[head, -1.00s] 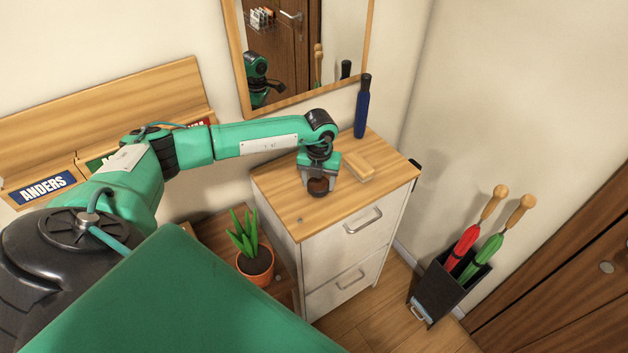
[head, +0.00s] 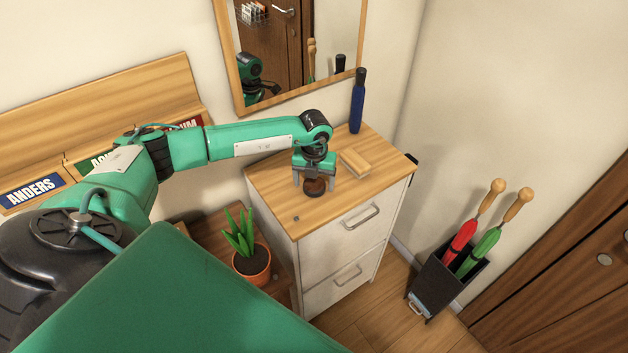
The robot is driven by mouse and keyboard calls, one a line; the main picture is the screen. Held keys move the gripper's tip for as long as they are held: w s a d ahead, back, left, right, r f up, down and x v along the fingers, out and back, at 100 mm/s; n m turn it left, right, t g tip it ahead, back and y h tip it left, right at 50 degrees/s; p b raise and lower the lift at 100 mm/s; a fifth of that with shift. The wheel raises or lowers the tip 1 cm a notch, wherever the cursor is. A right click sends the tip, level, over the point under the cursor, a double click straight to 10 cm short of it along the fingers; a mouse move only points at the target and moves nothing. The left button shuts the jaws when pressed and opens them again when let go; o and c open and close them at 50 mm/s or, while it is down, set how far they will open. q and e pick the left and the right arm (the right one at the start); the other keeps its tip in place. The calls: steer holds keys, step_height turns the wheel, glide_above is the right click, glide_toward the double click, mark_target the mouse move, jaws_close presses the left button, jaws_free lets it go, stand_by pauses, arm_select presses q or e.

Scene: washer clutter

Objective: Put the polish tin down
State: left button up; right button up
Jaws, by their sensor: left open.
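The polish tin (head: 314,187) is a small, round, dark brown tin on the wooden top of the white drawer cabinet (head: 272,197). My left gripper (head: 314,181) points down over the tin from above. Its two fingers are open, one on each side of the tin. I cannot tell whether either finger touches it. The gripper body hides part of the tin's far side. My right gripper is not in view.
A wooden brush or block (head: 355,163) lies just right of the gripper. A potted plant (head: 251,262) stands lower left; an umbrella stand (head: 437,286) is at right.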

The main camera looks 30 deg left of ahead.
mark_target(314, 183)
arm_select(q)
step_height(314, 183, up, 4)
steer(key=p, duration=0.2)
steer(key=shift+w+a+r+p, duration=0.1)
steer(key=shift+a+r+p, duration=0.05)
steer(key=shift+r+p, duration=0.15)
step_height(314, 183, up, 8)
steer(key=p, duration=0.3)
steer(key=shift+f+p, duration=0.15)
steer(key=shift+p, duration=0.15)
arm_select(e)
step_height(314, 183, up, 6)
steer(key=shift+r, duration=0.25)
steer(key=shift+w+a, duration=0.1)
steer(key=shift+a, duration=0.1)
